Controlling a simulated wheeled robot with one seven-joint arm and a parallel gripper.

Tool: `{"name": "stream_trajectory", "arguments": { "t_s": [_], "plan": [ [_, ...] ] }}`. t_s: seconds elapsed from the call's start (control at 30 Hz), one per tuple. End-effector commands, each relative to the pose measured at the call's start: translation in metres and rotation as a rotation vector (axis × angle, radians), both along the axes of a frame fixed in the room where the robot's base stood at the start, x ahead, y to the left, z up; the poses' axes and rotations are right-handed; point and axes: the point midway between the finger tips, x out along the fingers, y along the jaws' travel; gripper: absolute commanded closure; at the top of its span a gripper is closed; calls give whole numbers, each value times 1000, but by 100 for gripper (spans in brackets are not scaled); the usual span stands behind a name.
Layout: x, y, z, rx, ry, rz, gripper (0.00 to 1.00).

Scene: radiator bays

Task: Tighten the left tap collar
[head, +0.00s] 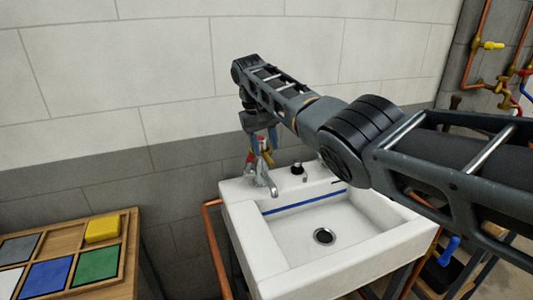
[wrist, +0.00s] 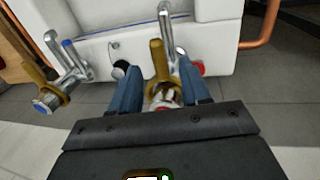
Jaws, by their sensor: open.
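The left tap (head: 262,178) is a chrome tap with red marks and a brass collar, at the back left of the white sink. My gripper (head: 262,142) is directly above it, pointing down. In the wrist view, the brass collar (wrist: 158,62) stands between the two blue fingers of my gripper (wrist: 159,72), with a gap visible on each side. The gripper is open. The collar's lower part and the tap body are partly hidden by my gripper. The other tap, with a blue mark and a brass collar (wrist: 42,78), shows at left in the wrist view; my arm hides most of it in the head view.
The white sink (head: 285,278) has a drain (head: 324,236) and a black plug (head: 297,168) on its back ledge. A wall stands close behind. A wooden tray (head: 128,250) with coloured squares and a yellow block (head: 102,229) is at left. Copper pipes (head: 478,45) run at upper right.

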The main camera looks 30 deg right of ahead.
Motion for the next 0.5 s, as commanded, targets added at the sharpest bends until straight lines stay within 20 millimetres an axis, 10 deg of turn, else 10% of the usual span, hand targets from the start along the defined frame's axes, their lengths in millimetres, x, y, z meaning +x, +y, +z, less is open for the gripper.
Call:
{"name": "stream_trajectory", "arguments": {
  "t_s": [0.5],
  "plan": [
    [1, 9, 42, 0, 1, 0, 54]
  ]
}}
